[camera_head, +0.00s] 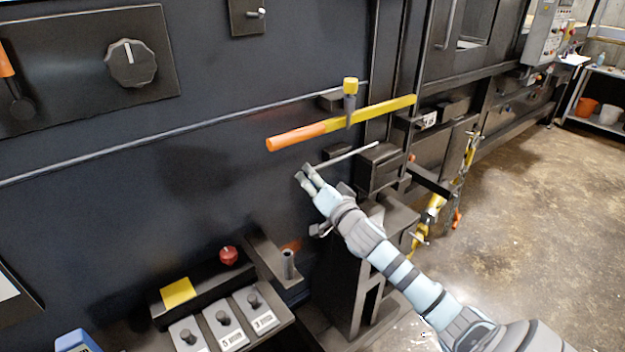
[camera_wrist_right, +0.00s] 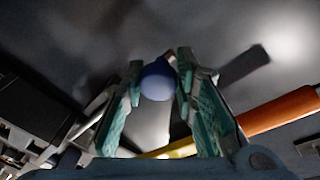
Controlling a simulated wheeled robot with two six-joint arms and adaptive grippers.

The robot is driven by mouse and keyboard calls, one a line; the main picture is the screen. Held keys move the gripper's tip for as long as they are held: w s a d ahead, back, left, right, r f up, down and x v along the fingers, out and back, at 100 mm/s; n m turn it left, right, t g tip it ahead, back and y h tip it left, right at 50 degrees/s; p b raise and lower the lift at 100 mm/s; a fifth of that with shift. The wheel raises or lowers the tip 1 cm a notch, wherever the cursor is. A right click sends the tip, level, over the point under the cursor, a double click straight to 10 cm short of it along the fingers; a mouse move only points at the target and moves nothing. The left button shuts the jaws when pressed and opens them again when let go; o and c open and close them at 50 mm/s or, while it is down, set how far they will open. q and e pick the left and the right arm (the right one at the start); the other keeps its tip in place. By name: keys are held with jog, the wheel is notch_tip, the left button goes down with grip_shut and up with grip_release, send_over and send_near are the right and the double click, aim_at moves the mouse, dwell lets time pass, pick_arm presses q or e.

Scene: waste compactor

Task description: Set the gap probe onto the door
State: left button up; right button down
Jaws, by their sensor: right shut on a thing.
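My right gripper (camera_head: 306,176) reaches in from the lower right, its fingertips close to the dark machine front (camera_head: 225,185), which looks like the door. In the right wrist view, my right gripper (camera_wrist_right: 163,70) is shut on a blue round-ended piece (camera_wrist_right: 157,84), which I take to be the gap probe. The rest of the probe is hidden or too dark to tell. Whether it touches the door is unclear. My left gripper is not in view.
A yellow lever (camera_head: 385,109) with an orange handle (camera_head: 296,137) lies just above my right gripper. A thin grey rod (camera_head: 347,157) runs beside the fingertips to a dark bracket (camera_head: 378,167). Below stand a red button (camera_head: 228,256) and several switches.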

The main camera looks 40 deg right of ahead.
aim_at(327, 164)
jog(key=d+b, duration=0.1)
jog(key=d, duration=0.5)
jog(key=shift+s+d+b, duration=0.15)
jog(key=shift+d+b, duration=0.05)
jog(key=shift+b, duration=0.15)
jog(key=shift+a+r, duration=0.1)
jog(key=shift+r, duration=0.05)
jog(key=c, duration=1.6)
grip_release()
jog(key=shift+c, duration=0.2)
jog(key=o, duration=0.3)
jog(key=shift+d+f, duration=0.25)
jog(key=shift+a, duration=0.1)
